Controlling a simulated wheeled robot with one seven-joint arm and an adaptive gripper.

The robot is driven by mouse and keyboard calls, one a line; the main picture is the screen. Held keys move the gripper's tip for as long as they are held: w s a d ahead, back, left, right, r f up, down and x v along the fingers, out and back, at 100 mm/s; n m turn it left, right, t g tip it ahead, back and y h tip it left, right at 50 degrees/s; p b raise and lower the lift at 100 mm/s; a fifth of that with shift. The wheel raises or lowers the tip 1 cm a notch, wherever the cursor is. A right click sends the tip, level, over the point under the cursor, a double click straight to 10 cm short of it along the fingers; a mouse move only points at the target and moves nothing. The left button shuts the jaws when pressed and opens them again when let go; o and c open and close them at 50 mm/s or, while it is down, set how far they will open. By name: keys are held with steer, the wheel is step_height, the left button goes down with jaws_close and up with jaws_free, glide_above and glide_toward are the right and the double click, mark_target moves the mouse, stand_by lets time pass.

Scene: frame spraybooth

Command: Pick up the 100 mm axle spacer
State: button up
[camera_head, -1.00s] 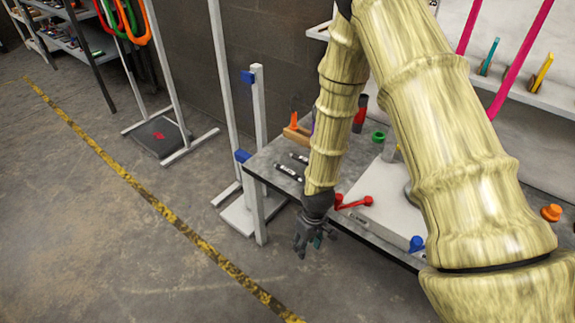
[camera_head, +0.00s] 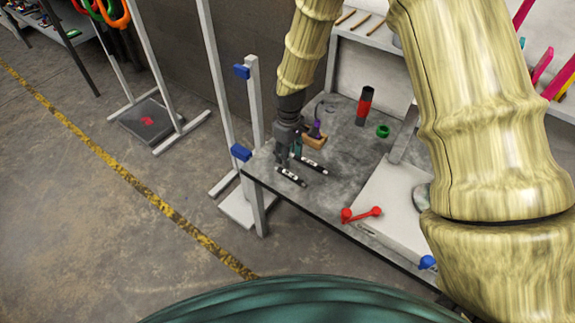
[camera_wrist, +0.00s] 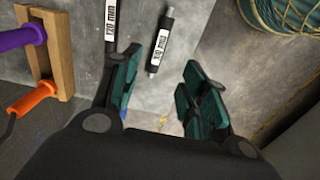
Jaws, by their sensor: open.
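Two black spacers with white labels lie on the grey bench. The nearer one, whose label seems to read 100 mm (camera_head: 291,176), is close to the bench's front edge; it also shows in the wrist view (camera_wrist: 160,45), just beyond the gap between my fingers. The other spacer, whose label seems to read 110 mm (camera_head: 312,163), lies farther in, and shows at upper left in the wrist view (camera_wrist: 111,25). My gripper (camera_head: 289,158) is open and empty, pointing down above the bench beside the spacers. It also shows in the wrist view (camera_wrist: 160,88).
A wooden block (camera_wrist: 50,50) with purple and orange handles stands left of the fingers in the wrist view. A black and red cylinder (camera_head: 364,105), a green ring (camera_head: 383,131) and a red-ended part (camera_head: 361,214) are on the bench (camera_head: 268,177). A white post stands at its left.

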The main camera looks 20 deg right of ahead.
glide_above(289, 174)
steer(key=shift+s+d+f, duration=0.1)
steer(key=shift+s+f, duration=0.05)
steer(key=shift+f, duration=1.15)
steer(key=shift+s+f, duration=0.1)
steer(key=shift+f, duration=1.15)
steer(key=shift+w+f, duration=0.15)
steer(key=shift+f, duration=1.1)
steer(key=shift+w+f, duration=0.1)
steer(key=shift+f, duration=1.15)
jaws_close()
